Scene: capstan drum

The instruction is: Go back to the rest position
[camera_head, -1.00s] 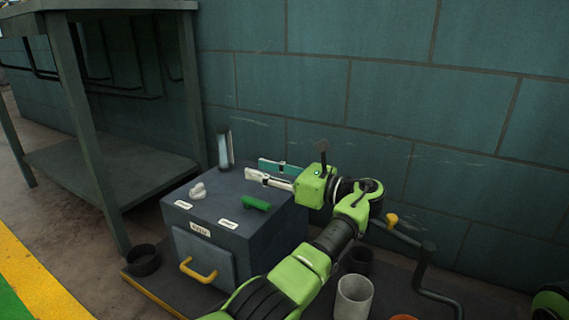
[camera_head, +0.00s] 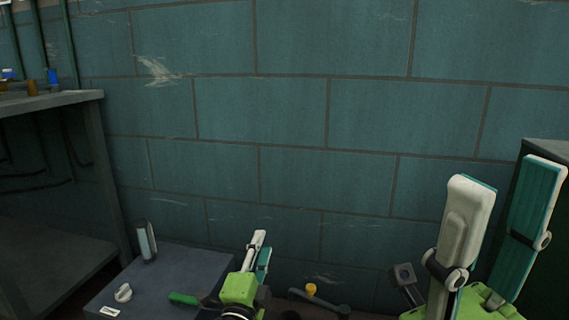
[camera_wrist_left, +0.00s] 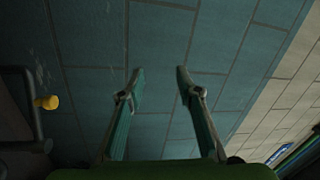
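My left gripper (camera_head: 262,245) is in the lower middle of the head view, fingers pointing up, beside the right edge of the dark box. In the left wrist view its two fingertips (camera_wrist_left: 160,76) are well apart, with only wall between them, so it is open and empty. My right gripper (camera_head: 508,180) is large and close at the lower right of the head view. Its fingers point up and stand apart with nothing between them. Most of both arms is out of the head view.
The dark box (camera_head: 185,275) carries a white knob (camera_head: 123,293), a green handle (camera_head: 183,299) and an upright grey-blue piece (camera_head: 146,241). A crank with a yellow knob (camera_head: 311,289) is right of my left gripper. A workbench (camera_head: 50,102) stands left; the tiled wall (camera_head: 300,110) is behind.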

